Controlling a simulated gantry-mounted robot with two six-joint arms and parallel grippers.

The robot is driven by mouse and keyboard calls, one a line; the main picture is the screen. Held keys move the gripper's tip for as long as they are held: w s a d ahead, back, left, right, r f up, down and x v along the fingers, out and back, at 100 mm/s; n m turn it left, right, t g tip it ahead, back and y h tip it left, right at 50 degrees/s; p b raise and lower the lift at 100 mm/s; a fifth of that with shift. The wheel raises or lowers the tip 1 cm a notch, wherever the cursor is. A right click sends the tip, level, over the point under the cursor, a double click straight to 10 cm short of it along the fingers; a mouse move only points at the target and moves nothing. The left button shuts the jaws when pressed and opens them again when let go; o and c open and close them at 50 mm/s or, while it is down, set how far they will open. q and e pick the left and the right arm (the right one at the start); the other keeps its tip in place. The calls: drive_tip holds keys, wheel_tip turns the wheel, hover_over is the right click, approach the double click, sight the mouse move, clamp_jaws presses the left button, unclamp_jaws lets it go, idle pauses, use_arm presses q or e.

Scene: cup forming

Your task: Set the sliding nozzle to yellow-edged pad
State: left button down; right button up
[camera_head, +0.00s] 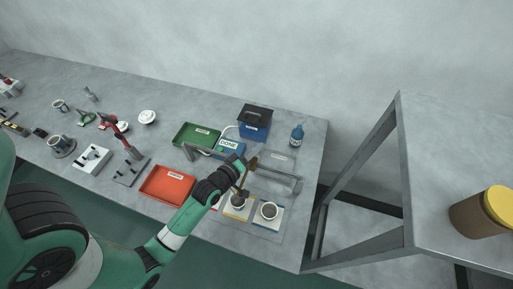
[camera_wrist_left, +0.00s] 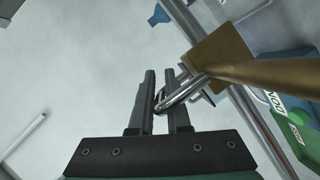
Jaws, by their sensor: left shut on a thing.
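The sliding nozzle (camera_head: 252,164) is a brass piece on a grey rail (camera_head: 280,174) at the right end of the table. In the left wrist view its brass block (camera_wrist_left: 222,52) and brass tube (camera_wrist_left: 275,70) show close up, with a metal loop handle (camera_wrist_left: 183,97). My left gripper (camera_wrist_left: 160,100) is shut on this handle. The yellow-edged pad (camera_head: 233,215) lies below the rail with a cup (camera_head: 238,202) on it. The nozzle appears to be above this cup, but my gripper (camera_head: 240,164) and wrist partly hide it. My right gripper is out of view.
A second pad (camera_head: 262,224) with a cup (camera_head: 269,210) lies to the right of the yellow-edged one. A red tray (camera_head: 168,184), a green tray (camera_head: 196,135), a blue DONE box (camera_head: 229,148) and a blue bottle (camera_head: 297,134) stand nearby.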

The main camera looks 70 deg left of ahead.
use_arm(q)
drive_tip(key=shift+s+a, duration=0.2)
drive_tip(key=c, duration=0.9)
unclamp_jaws()
drive_tip(key=p+v, duration=0.1)
drive_tip(key=v, duration=1)
drive_tip(key=shift+s+d+r, duration=0.1)
drive_tip(key=shift+s+r, duration=0.05)
drive_tip(key=shift+s, duration=0.15)
drive_tip(key=shift+w, duration=0.1)
